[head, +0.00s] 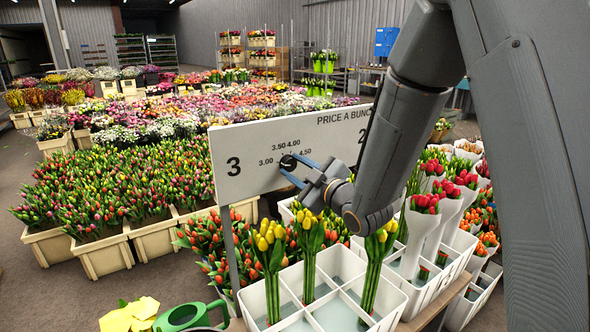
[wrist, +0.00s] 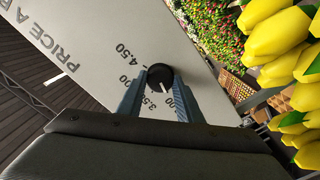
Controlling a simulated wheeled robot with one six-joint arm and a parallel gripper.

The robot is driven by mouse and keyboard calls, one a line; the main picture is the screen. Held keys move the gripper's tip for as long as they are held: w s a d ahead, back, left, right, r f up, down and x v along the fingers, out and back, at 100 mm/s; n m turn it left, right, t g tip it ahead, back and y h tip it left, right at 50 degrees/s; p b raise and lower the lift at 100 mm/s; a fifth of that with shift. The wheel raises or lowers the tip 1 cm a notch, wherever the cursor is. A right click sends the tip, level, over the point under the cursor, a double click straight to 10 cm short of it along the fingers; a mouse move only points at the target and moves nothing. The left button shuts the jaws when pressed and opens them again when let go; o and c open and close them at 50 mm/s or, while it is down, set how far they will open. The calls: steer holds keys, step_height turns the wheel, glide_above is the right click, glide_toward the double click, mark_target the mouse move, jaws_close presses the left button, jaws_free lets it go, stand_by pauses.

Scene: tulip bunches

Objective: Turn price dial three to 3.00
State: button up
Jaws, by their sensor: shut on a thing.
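Price dial three is a small black round knob (head: 288,162) on the white price board (head: 232,140), right of the big "3". Labels 3.00, 3.50, 4.00 and 4.50 arc around it. My gripper (head: 292,171) reaches it from the right, its blue-grey fingers around the knob. In the wrist view the knob (wrist: 158,74) sits between both fingertips (wrist: 160,88), and my gripper is shut on it. The knob's white mark points to the lower right there, towards a partly hidden label ending in "00" beside 3.50. The fingers cover parts of the labels.
White crates (head: 335,312) with yellow tulip bunches (head: 268,245) stand below the board, close under my arm. Yellow tulips (wrist: 280,40) also fill the wrist view's right side. A green watering can (head: 185,316) stands at the front. Tulip crates fill the floor behind.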

steer(key=o, duration=1)
steer(key=shift+o, duration=0.2)
steer(key=shift+s+d, duration=0.1)
steer(key=b+v, duration=0.1)
steer(key=v, duration=0.6)
steer(key=shift+s+d, duration=0.15)
steer(key=shift+s, duration=0.1)
